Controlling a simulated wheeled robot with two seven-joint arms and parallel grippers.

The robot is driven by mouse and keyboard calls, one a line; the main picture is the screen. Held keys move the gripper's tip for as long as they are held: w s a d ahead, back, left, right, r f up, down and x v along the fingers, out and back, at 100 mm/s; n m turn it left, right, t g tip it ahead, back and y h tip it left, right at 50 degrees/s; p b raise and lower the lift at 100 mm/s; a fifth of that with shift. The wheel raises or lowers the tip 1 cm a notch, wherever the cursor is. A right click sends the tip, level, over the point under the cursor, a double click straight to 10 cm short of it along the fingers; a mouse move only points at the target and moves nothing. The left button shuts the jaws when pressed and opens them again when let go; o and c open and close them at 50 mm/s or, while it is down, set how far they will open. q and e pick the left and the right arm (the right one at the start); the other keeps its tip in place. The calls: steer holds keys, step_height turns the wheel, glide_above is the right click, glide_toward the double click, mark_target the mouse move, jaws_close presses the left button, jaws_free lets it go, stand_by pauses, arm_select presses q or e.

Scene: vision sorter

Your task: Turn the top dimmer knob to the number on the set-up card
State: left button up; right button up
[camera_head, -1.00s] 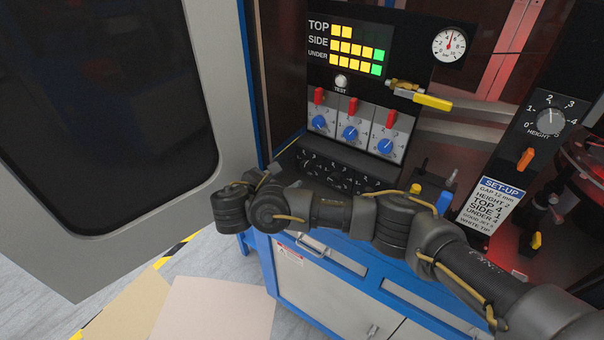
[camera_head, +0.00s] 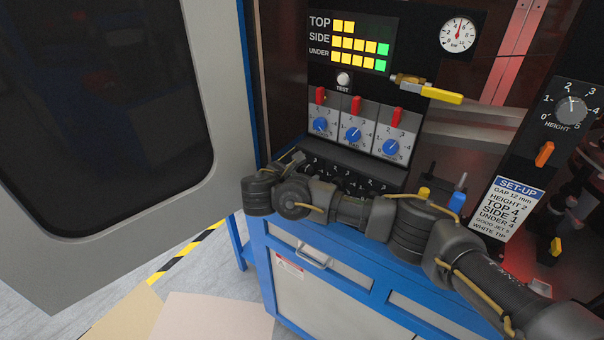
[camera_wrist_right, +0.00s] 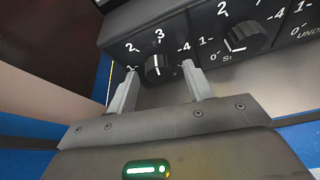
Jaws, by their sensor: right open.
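The top dimmer knob (camera_wrist_right: 158,66) is the leftmost black knob on the sloped panel (camera_wrist_right: 150,25). In the right wrist view its white line points up, roughly toward the 3. My right gripper (camera_wrist_right: 160,83) is open, its two fingers on either side of this knob; I cannot tell if they touch it. In the head view my right gripper (camera_head: 294,163) is at the left end of the knob row and partly hides it. The set-up card (camera_head: 503,209) reads TOP 4. The display's TOP row (camera_head: 343,26) has two yellow squares lit. My left gripper is not in view.
The side dimmer knob (camera_wrist_right: 238,38) is close right of my fingers. Above the dimmers are blue dials (camera_head: 352,134) with red switches (camera_head: 356,104). A yellow-handled valve (camera_head: 440,95) sticks out at right. A grey door (camera_head: 215,90) stands open at left.

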steer(key=c, duration=1)
steer(key=shift+d+f+m+t+y+b, duration=0.1)
steer(key=shift+f+m+t+y+b, duration=0.25)
steer(key=shift+m+b, duration=0.45)
steer(key=shift+r+b, duration=0.3)
steer(key=shift+b, duration=0.05)
steer(key=o, duration=1)
steer(key=shift+s, duration=0.15)
